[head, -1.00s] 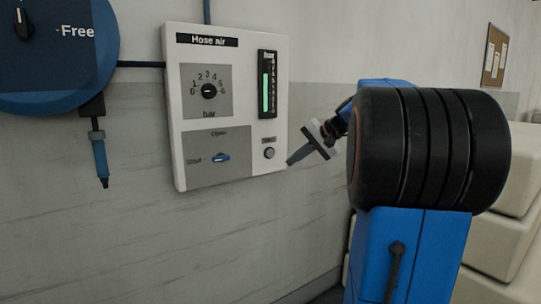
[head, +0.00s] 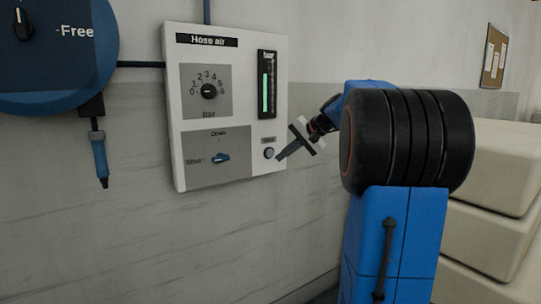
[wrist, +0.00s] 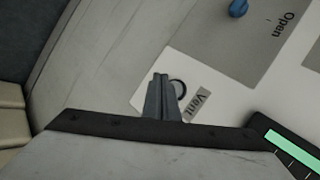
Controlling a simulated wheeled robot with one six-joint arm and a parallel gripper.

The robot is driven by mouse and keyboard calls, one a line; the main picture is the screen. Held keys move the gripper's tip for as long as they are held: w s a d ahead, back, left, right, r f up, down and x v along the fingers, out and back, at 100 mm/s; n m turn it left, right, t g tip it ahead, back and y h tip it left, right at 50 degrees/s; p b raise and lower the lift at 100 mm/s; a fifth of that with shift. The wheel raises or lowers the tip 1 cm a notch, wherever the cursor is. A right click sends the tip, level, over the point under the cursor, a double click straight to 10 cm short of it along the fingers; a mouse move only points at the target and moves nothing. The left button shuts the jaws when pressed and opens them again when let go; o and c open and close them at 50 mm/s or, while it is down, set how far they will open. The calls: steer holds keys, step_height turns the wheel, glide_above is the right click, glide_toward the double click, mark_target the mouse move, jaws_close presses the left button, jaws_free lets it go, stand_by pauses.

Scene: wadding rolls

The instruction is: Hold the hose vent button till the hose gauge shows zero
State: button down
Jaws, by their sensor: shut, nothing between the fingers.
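The white "Hose air" panel (head: 178,110) hangs on the wall. Its round vent button (head: 269,153) is at the lower right, below a small label that reads "Vent" in the wrist view. The hose gauge (head: 266,85) above it is a vertical strip with a tall green bar, well above its bottom end. My gripper (head: 279,158) is shut and empty, its tip just right of the button. In the wrist view my shut fingers (wrist: 160,78) partly cover the dark-ringed button (wrist: 179,88). I cannot tell whether they touch it.
A pressure dial (head: 209,91) and a blue shut/open valve knob (head: 221,157) sit on the same panel, left of the button. A blue hose reel (head: 60,102) with a hanging nozzle (head: 100,160) is at the far left. Pale wadding rolls (head: 490,215) are stacked at right.

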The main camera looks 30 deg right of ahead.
steer(key=shift+w, duration=1.35)
steer(key=shift+w, duration=0.1)
stand_by(1.0)
steer(key=shift+w, duration=0.35)
steer(key=shift+w, duration=0.4)
stand_by(0.8)
steer(key=shift+s, duration=0.15)
stand_by(2.3)
steer(key=shift+s, duration=0.7)
steer(key=shift+s, duration=2.5)
